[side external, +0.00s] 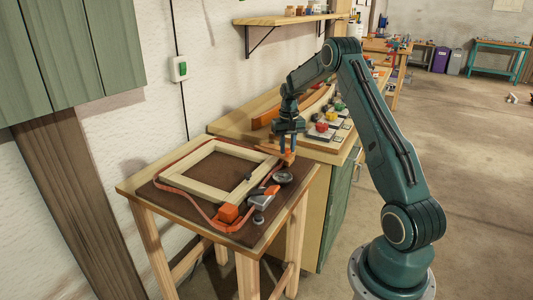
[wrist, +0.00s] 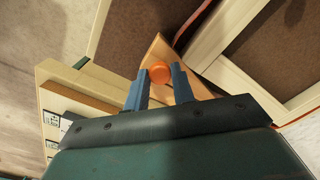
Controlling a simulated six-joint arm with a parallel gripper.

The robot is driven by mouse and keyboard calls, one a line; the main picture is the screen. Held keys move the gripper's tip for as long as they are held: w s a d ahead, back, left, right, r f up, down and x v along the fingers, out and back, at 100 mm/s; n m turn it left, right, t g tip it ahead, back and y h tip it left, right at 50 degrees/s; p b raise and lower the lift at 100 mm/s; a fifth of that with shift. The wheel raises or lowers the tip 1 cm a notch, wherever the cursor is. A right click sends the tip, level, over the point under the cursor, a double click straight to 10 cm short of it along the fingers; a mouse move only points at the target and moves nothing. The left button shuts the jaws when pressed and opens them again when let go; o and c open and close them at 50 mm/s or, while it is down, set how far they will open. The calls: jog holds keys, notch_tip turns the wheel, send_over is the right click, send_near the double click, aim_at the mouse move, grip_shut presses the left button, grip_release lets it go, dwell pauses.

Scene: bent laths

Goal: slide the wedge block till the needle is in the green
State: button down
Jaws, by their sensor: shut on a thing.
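The wedge block (wrist: 158,50) is pale wood with a round orange knob (wrist: 159,73). My gripper (wrist: 157,78) has its blue fingers on either side of this knob, shut on it. In the side external view my gripper (side external: 287,150) points down at the far right corner of the small table, with the wedge block (side external: 290,157) under it. A light wooden frame (side external: 190,185) lies flat on the table, with an orange-red strap (side external: 190,207) around it. A grey and orange device (side external: 263,196) sits at the frame's front right side. No needle or green zone can be made out.
The small table (side external: 128,188) has a dark brown top. An orange block (side external: 228,213) is at the frame's near corner, and a dark round part (side external: 283,177) is near the right edge. A bench (side external: 235,124) with bent laths and several coloured knobs stands behind.

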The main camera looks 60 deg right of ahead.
jog(key=c, duration=1.2)
grip_release()
jog(key=shift+o, duration=0.2)
notch_tip(320, 180, up, 14)
